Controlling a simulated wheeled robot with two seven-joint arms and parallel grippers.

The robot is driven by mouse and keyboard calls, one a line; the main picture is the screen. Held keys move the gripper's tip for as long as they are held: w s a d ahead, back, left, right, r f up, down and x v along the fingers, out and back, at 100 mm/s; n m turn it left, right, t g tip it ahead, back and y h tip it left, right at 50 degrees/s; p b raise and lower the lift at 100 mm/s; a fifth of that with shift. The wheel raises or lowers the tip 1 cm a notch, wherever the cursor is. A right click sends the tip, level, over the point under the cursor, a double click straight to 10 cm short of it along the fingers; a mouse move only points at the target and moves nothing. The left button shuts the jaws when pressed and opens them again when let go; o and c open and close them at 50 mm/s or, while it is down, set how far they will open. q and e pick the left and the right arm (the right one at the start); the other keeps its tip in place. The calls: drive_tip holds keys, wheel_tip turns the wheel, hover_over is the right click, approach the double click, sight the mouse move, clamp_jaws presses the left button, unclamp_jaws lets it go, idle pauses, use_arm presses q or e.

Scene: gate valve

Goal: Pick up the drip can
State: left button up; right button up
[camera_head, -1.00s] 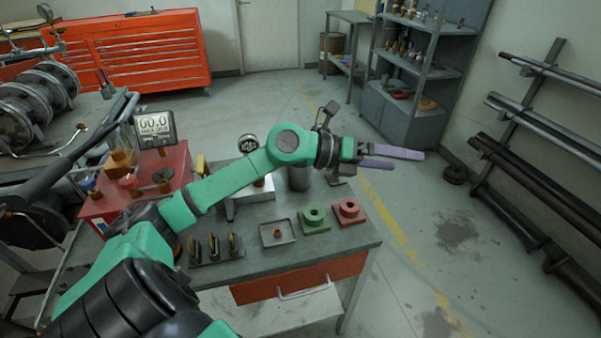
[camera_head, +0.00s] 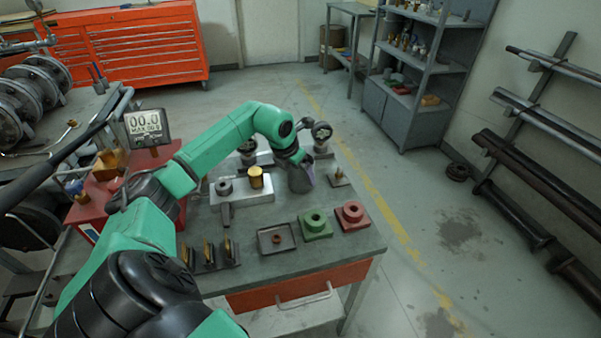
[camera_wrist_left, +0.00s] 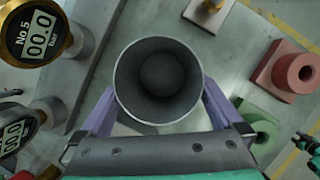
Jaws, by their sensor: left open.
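The drip can (camera_head: 299,180) is a grey, open-topped cylinder standing upright on the workbench, right of the silver block. In the left wrist view I look down into the empty-looking can (camera_wrist_left: 158,80). My left gripper (camera_head: 309,172) points down at the can and is open. Its purple fingers are on either side of the can in the wrist view (camera_wrist_left: 160,104). I cannot tell whether they touch the wall. The arm hides part of the can in the head view.
A silver block (camera_head: 232,192) with a brass piece stands left of the can. A small tray (camera_head: 263,247), a green block (camera_head: 315,231) and a red block (camera_head: 352,222) lie nearer the front. Gauges (camera_wrist_left: 42,40) stand close by in the wrist view.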

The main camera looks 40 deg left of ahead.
use_arm(q)
drive_tip(key=shift+w+f, duration=0.35)
drive_tip(key=shift+f, duration=0.3)
drive_tip(key=shift+w+f, duration=0.1)
drive_tip(key=shift+f, duration=0.2)
drive_tip(key=shift+c, duration=0.3)
drive_tip(key=c, duration=1.1)
use_arm(e)
drive_tip(key=shift+w+a+r, duration=0.15)
drive_tip(key=shift+a, duration=0.25)
